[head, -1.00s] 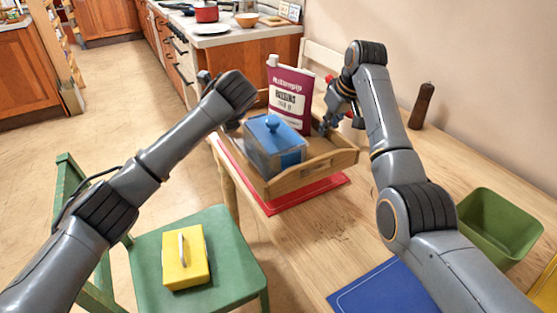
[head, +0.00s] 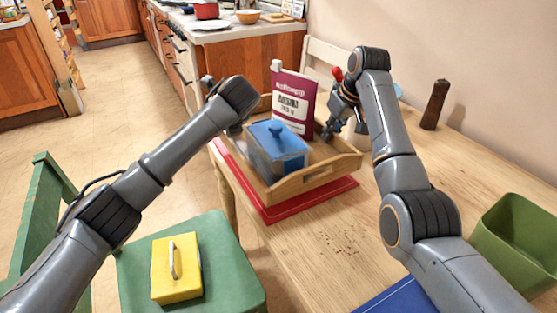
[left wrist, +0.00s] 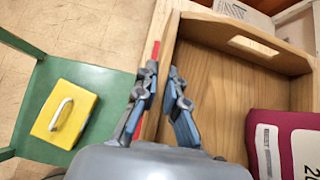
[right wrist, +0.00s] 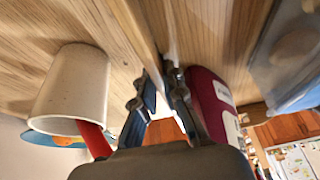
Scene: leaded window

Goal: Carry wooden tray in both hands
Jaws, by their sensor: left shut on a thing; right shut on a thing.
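The wooden tray (head: 330,172) is over a red mat (head: 345,190) at the table's far left edge; I cannot tell whether it touches the mat. It holds a blue-lidded container (head: 278,145) and a maroon package (head: 293,100). My right gripper (head: 332,130) is shut on the tray's right wall, which runs between its fingers in the right wrist view (right wrist: 160,85). My left gripper is mostly hidden behind its wrist in the head view; the left wrist view shows its fingers (left wrist: 160,85) on either side of the tray's left wall.
A white cup (right wrist: 75,90) with a red item stands beside the tray near my right gripper. A pepper mill (head: 435,105), green bin (head: 515,240) and blue mat (head: 400,296) are on the table. A green chair (head: 215,255) bears a yellow box (head: 176,268).

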